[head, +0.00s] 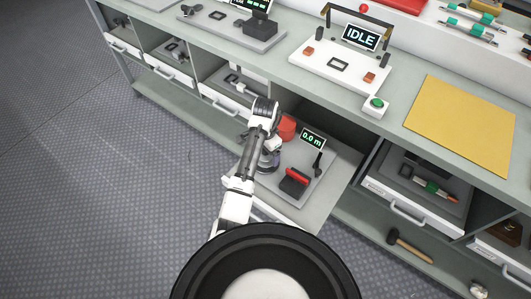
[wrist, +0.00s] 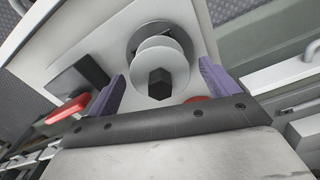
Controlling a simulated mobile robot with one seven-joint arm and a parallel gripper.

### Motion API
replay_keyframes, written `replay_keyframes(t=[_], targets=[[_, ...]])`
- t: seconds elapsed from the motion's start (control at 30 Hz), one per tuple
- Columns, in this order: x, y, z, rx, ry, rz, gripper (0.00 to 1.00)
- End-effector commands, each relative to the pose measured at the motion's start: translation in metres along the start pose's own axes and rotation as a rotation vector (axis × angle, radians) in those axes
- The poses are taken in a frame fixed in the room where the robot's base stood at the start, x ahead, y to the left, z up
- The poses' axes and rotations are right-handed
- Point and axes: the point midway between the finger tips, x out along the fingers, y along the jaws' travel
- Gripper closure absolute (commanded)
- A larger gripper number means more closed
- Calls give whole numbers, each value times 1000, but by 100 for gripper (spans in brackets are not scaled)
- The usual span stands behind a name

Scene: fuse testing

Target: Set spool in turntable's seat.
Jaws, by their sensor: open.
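The spool (wrist: 162,65) shows in the wrist view as pale round flanges with a dark hexagonal piece at the near end. It stands over the dark round turntable (wrist: 136,42), which shows around its far side. The spool hides the seat, and I cannot tell whether it is fully down in it. My gripper (wrist: 162,84) is open, its purple fingers on either side of the spool with visible gaps. In the head view my gripper (head: 268,160) is over the left part of the grey device plate, where my arm hides most of the spool and turntable.
The device plate (head: 318,192) carries a black block with a red handle (head: 297,176), a "0.0 m" display (head: 312,139) and a dark lever (head: 318,164). A red round part (head: 287,126) is close beside my gripper. The counter with the "IDLE" station (head: 360,37) is above.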

Motion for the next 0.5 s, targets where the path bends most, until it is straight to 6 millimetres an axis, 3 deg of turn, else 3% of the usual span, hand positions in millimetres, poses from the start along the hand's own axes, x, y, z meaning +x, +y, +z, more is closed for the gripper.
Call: replay_keyframes(t=[0.3, 0.5], targets=[[-80, -1, 0, 1, 0, -4, 14], [-108, -1, 0, 0, 0, -3, 14]])
